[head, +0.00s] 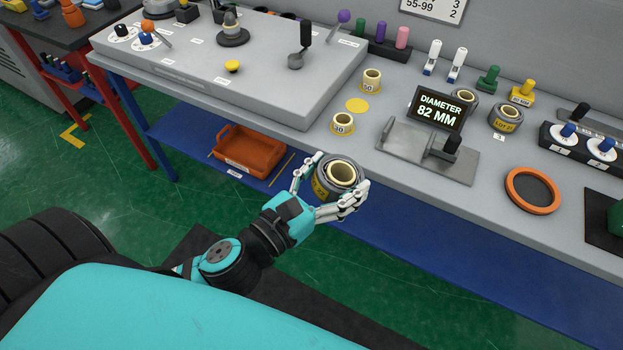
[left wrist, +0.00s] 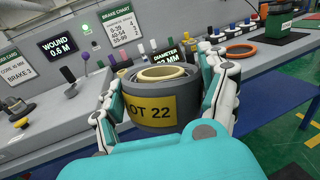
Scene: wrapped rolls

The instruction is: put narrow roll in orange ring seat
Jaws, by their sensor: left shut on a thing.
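My left gripper (head: 339,190) is shut on a grey wrapped roll (head: 332,192) with a cream core, its fingers on both sides. The roll is upright, in front of the bench's front edge. In the left wrist view the held roll (left wrist: 150,118) shows a yellow label, partly readable as "OT 22". The orange ring seat (head: 507,186) lies flat on the bench, to the right of the held roll, with a dark, empty-looking middle. It also shows in the left wrist view (left wrist: 231,57), behind the gripper. My right gripper is not in view.
A metal gauge (head: 400,139) with a "DIAMETER 82 MM" display (head: 437,109) stands between roll and ring. Two wrapped rolls (head: 505,118) stand behind it. Two small cores (head: 343,125) stand left of the gauge. An orange bin (head: 248,153) sits on the lower shelf.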

